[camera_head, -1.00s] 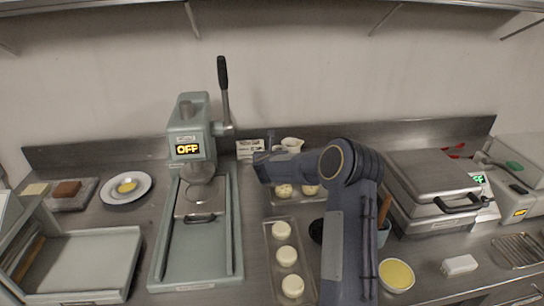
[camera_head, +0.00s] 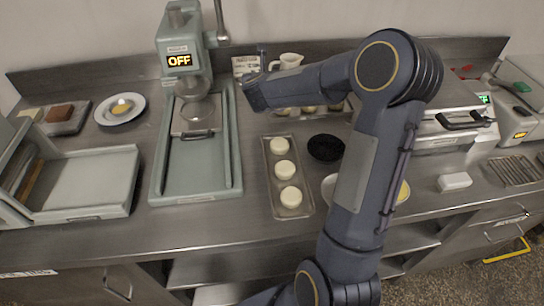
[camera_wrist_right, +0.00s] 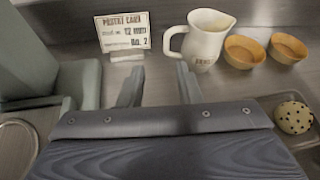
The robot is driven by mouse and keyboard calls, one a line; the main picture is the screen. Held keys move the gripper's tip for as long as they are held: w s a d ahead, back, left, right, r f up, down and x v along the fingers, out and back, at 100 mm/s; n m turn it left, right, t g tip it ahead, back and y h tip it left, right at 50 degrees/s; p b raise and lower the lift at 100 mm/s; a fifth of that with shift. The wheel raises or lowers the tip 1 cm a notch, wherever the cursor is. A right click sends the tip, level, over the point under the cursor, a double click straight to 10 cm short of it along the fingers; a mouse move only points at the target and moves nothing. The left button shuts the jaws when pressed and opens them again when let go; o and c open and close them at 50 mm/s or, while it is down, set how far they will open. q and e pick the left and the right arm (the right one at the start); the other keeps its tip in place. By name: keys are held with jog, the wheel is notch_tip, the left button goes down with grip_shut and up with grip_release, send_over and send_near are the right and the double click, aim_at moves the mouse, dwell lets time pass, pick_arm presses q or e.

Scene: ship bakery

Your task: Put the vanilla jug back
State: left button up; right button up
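The white vanilla jug (camera_head: 288,61) stands upright on the counter near the back wall, beside a small card. In the right wrist view the jug (camera_wrist_right: 206,42) has its handle to the left and its spout to the right. Small lettering on it is too blurred to read. My right gripper (camera_wrist_right: 160,80) is open, with bare counter showing between its fingers. The jug is beyond the fingertips, ahead and to the right, and apart from them. In the head view my right arm's wrist hides the gripper's detail. My left gripper is not in view.
The pastry card (camera_wrist_right: 123,32) stands left of the jug. Two empty tart shells (camera_wrist_right: 245,51) sit right of it, near a tray with a speckled ball (camera_wrist_right: 293,117). A green press (camera_head: 190,130) marked OFF stands left. A tray of white rounds (camera_head: 268,172) lies in front.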

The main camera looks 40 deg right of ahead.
jog(key=s+a+r+n+t+y, duration=0.1)
jog(key=s+a+r+n+y, duration=0.4)
jog(key=a+n, duration=0.5)
jog(key=s+a+r+n+t+y, duration=0.1)
jog(key=s+a+r+n+y, duration=0.2)
jog(key=s+a+n+y, duration=0.7)
jog(key=s+a+f+n+g+h, duration=0.1)
jog(key=s+f+n+g, duration=0.1)
jog(key=s+n, duration=0.4)
jog(key=s+a+f+n+g+h, duration=0.1)
jog(key=s+f+n+g, duration=0.1)
jog(key=s+f+n, duration=0.3)
jog(key=s+a+f+n+g, duration=0.1)
jog(key=s+f+n+g, duration=0.2)
jog(key=s+n, duration=0.5)
jog(key=shift+s+a+f+n+h, duration=0.15)
jog(key=shift+s+a+n+h, duration=0.2)
jog(key=shift+n, duration=0.55)
notch_tip(320, 180, up, 3)
jog(key=p, duration=0.3)
